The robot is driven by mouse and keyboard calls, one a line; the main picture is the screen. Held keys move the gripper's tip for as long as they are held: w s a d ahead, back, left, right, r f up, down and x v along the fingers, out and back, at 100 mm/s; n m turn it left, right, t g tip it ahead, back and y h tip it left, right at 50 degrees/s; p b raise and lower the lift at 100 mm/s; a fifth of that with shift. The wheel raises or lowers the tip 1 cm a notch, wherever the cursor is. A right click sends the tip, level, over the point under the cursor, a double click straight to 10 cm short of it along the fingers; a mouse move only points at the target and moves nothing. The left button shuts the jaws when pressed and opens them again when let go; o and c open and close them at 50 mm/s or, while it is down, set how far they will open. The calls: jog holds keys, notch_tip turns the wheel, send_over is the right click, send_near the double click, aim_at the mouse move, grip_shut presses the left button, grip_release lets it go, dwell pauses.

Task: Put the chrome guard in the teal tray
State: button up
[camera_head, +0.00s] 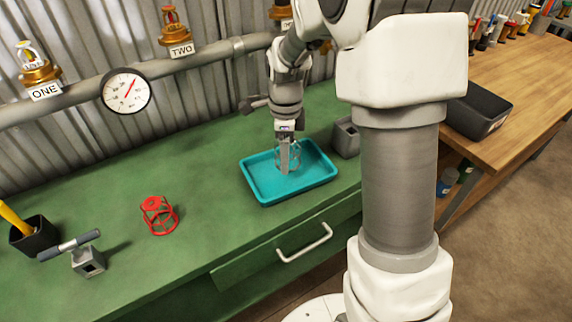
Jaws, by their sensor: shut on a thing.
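The teal tray (262,194) lies on the green bench, right of the middle of the bench top. My gripper (287,166) points down over the tray and is shut on the chrome guard (295,157), a pale metal wire cage. The guard is partly hidden behind the gripper fingers. It is within the tray's outline, low over the floor or touching it; I cannot tell which.
A red wire guard (158,215) stands on the bench to the left. A grey T-handled tool (88,258) and a dark cup (36,236) are farther left. A pipe with a gauge (126,92) runs along the back.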

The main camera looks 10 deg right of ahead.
jog(key=shift+f+b, duration=0.5)
jog(key=shift+f, duration=1.35)
jog(key=shift+f, duration=0.15)
jog(key=o, duration=1.2)
notch_tip(320, 180, up, 12)
jog(key=p, duration=0.3)
jog(key=shift+r, duration=0.2)
jog(key=s+r+n+t, duration=0.2)
jog(key=s+r+n, duration=0.3)
jog(key=s+n, duration=0.5)
jog(key=s+r+n+t, duration=0.3)
jog(key=s+r+n, duration=0.2)
jog(key=s+n, duration=0.6)
jog(key=shift+d+t, duration=0.3)
jog(key=shift+d, duration=0.05)
